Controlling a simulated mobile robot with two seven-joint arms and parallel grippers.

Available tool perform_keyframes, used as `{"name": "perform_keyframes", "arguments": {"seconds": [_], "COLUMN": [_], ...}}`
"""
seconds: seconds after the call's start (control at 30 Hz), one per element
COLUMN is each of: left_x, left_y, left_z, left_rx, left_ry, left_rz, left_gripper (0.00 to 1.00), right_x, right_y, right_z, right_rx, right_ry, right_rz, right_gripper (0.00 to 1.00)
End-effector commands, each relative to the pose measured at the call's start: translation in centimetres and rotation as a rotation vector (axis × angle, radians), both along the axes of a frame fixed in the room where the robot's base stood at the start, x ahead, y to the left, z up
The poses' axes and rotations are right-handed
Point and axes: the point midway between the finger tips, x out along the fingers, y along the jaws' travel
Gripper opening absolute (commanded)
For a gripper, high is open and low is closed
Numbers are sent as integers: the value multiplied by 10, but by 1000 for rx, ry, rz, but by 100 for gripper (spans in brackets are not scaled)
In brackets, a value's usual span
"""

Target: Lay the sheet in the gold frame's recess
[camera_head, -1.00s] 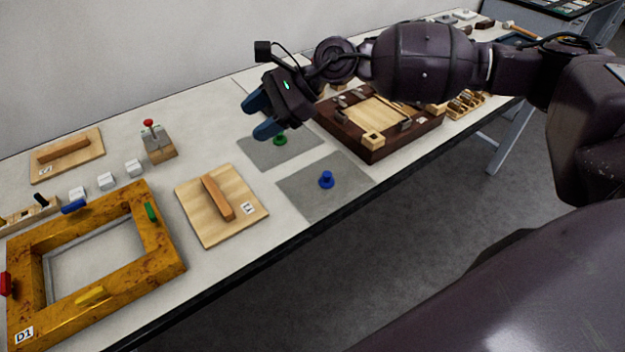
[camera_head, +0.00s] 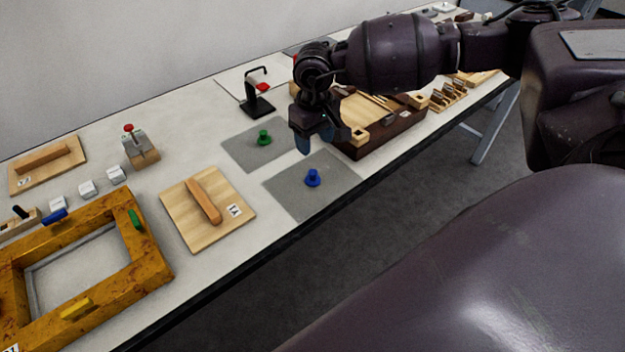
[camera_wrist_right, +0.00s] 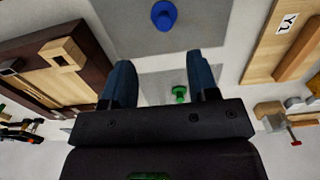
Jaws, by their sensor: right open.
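The gold frame (camera_head: 150,262) lies at the front left of the table around an open, pale recess (camera_head: 85,265), with blue, green and yellow clips on its sides. Two thin grey sheets lie flat to its right: one with a green knob (camera_head: 237,150), one with a blue knob (camera_head: 290,195). My right gripper (camera_head: 316,142) points down, open and empty, above the table near the far edge of the blue-knob sheet. In the right wrist view, my open fingers (camera_wrist_right: 160,80) have the green knob (camera_wrist_right: 180,93) showing between them and the blue knob (camera_wrist_right: 163,15) beyond. My left gripper is out of view.
A wooden board with a bar handle (camera_head: 175,215) lies between gold frame and sheets. A dark brown frame (camera_head: 400,125) stands close right of my gripper. A black stand (camera_head: 257,105), white blocks (camera_head: 87,188) and a red-knobbed clamp (camera_head: 142,150) stand behind.

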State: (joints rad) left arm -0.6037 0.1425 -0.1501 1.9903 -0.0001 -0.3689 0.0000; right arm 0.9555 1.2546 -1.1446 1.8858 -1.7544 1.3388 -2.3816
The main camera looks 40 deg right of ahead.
Motion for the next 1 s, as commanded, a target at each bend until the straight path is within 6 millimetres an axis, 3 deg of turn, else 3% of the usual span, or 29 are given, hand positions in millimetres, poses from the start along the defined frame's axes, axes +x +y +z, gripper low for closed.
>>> {"name": "perform_keyframes", "arguments": {"seconds": [0.3, 0.57, 0.83, 1.0], "left_x": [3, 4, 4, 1], "left_y": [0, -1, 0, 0], "left_z": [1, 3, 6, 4], "left_rx": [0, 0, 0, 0], "left_ry": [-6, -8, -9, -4], "left_rz": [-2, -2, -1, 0], "left_gripper": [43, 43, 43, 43], "right_x": [-1, -2, -3, -2], "right_y": [1, 3, 6, 6], "right_z": [-43, -59, -95, -100], "right_rx": [3, 3, 2, 2], "right_ry": [2, 2, 2, 0], "right_rz": [-2, -2, -4, -3], "right_gripper": [54, 54, 54, 54]}}
